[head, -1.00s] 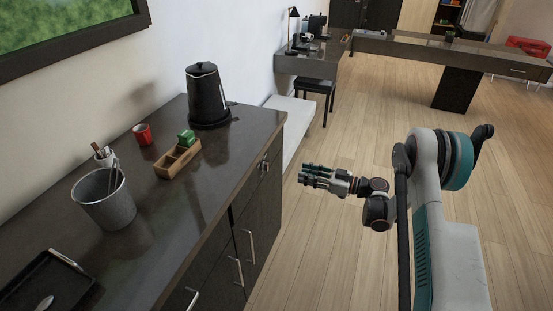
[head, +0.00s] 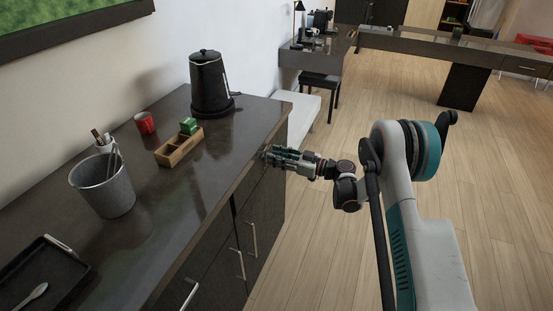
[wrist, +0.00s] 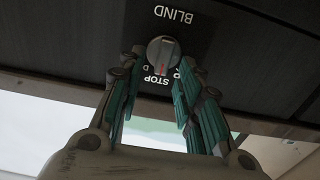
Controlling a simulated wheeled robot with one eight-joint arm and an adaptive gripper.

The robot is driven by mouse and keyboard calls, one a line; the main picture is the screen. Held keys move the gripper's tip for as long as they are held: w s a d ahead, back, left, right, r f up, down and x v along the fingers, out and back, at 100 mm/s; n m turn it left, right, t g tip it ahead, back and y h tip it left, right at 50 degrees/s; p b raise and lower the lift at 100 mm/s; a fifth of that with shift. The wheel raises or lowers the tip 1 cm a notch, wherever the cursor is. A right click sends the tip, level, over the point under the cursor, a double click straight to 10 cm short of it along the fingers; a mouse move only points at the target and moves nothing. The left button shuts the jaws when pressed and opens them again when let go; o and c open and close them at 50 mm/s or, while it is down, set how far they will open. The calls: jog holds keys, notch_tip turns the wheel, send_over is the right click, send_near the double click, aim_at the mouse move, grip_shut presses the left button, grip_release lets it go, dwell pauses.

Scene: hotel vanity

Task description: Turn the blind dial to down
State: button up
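The blind dial (wrist: 162,52) is a round grey knob on a dark panel in the wrist view. The word BLIND shows upside down above it, and STOP shows upside down just below. A red mark on the knob's lower part points toward STOP. Other labels beside STOP are partly hidden by the fingers. My gripper (wrist: 161,66) is open, its teal-padded fingers to the left and right of the knob, with gaps between. In the head view my gripper (head: 270,155) is at the cabinet's front face near the far corner and hides the dial.
The dark cabinet top (head: 165,215) holds a black kettle (head: 208,85), a wooden box (head: 178,148) with a green item, a red cup (head: 145,123), a grey bucket (head: 103,186) and a black tray (head: 45,275). Handles stick out from the cabinet front. The floor at right is clear.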

jog(key=shift+a, duration=0.25)
grip_shut()
